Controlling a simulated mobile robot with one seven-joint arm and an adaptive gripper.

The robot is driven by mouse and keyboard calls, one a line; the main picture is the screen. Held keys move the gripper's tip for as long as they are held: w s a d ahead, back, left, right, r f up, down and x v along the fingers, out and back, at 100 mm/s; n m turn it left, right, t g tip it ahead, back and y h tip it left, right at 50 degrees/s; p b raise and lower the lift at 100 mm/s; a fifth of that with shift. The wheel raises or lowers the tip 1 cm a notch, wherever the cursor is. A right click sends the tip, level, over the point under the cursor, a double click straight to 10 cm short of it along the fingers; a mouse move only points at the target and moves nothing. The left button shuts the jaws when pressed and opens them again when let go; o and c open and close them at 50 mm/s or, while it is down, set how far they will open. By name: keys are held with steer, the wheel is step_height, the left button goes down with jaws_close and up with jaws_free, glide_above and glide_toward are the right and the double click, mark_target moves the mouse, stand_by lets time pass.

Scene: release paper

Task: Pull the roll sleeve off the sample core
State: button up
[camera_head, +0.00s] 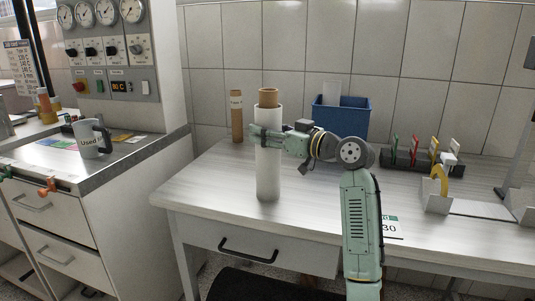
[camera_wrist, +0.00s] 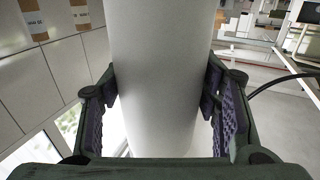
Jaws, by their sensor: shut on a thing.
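The white roll sleeve (camera_head: 268,170) stands upright on the table in the head view. The brown sample core (camera_head: 268,97) sticks out a little above the sleeve's top end; the rest of it is hidden inside. My gripper (camera_head: 262,132) is shut around the upper half of the sleeve, coming from the right. In the wrist view the sleeve (camera_wrist: 158,75) fills the middle, between the two padded fingers of my gripper (camera_wrist: 160,115). The core does not show in the wrist view.
A brown tube (camera_head: 237,118) with a label stands behind, to the left. A blue bin (camera_head: 341,120) is at the back, and a dark rack (camera_head: 405,160) with coloured pieces is to the right. The white table (camera_head: 215,195) is clear to the sleeve's left.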

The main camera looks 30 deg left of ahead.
mark_target(275, 104)
steer(key=c, duration=0.5)
steer(key=shift+r, duration=0.15)
steer(key=shift+r+p, duration=2.45)
steer(key=shift+r, duration=1.05)
step_height(275, 104, up, 7)
steer(key=p, duration=0.5)
